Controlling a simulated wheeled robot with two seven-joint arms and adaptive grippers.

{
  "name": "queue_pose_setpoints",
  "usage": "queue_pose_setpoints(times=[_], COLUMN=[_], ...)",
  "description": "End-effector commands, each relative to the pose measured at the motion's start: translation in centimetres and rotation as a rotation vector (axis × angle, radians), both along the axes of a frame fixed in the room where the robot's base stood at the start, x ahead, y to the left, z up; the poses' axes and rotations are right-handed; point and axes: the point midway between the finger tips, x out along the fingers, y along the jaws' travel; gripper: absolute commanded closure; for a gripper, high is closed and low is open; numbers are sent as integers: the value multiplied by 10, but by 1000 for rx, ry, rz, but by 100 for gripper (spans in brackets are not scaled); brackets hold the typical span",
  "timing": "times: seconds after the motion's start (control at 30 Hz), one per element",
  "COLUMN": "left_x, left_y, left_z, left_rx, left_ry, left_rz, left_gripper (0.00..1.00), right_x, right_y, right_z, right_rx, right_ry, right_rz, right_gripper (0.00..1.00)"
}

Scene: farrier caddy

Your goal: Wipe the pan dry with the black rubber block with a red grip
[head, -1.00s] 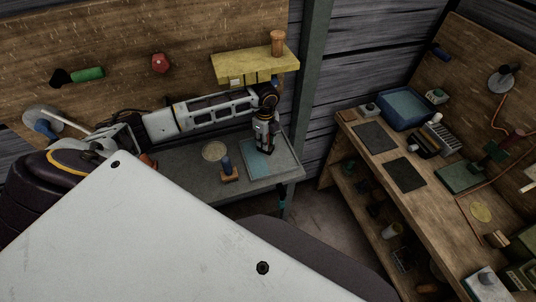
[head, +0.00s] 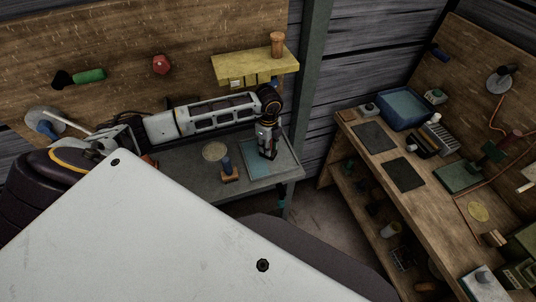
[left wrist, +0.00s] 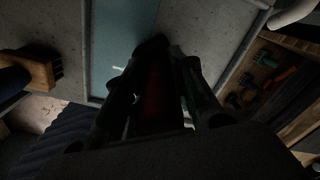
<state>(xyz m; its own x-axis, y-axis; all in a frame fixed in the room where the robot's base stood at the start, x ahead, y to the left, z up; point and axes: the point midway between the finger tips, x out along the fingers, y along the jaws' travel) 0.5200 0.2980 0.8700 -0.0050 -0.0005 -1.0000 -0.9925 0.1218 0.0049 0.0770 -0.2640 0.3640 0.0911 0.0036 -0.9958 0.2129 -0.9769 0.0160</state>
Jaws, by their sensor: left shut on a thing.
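The pan (head: 258,170) is a shallow, pale blue-grey rectangle on the grey bench at the back, and it also shows in the left wrist view (left wrist: 112,45). My left gripper (head: 268,156) points down over the pan. It is shut on the block's red grip (left wrist: 154,92), which shows dark red between the fingers in the left wrist view. The black rubber part is mostly lost in shadow and behind the fingers. I cannot tell whether it touches the pan. My right gripper is in neither view.
A brush with a wooden head and blue handle (head: 227,170) stands left of the pan, near a round tan disc (head: 214,151). A yellow shelf (head: 254,66) hangs above. A wooden workbench (head: 425,205) with a blue basin (head: 405,105) stands at the right.

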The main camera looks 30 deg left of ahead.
Motion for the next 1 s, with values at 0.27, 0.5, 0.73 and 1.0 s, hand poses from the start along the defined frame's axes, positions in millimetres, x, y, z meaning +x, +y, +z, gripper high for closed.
queue_pose_setpoints(times=[0.27, 0.5, 0.73, 1.0], left_x=[1, -1, -8, -16], left_y=[0, -2, -10, -19], left_z=[1, 2, 1, -1], left_rx=[1, 2, 2, 2], left_ry=[-4, -4, -5, -4], left_rz=[1, 1, 1, 2], left_gripper=[100, 100, 100, 100], right_x=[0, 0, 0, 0], right_y=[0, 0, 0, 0], right_z=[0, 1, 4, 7], right_rx=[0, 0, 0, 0], right_ry=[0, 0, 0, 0], right_rz=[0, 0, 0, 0], right_gripper=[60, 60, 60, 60])
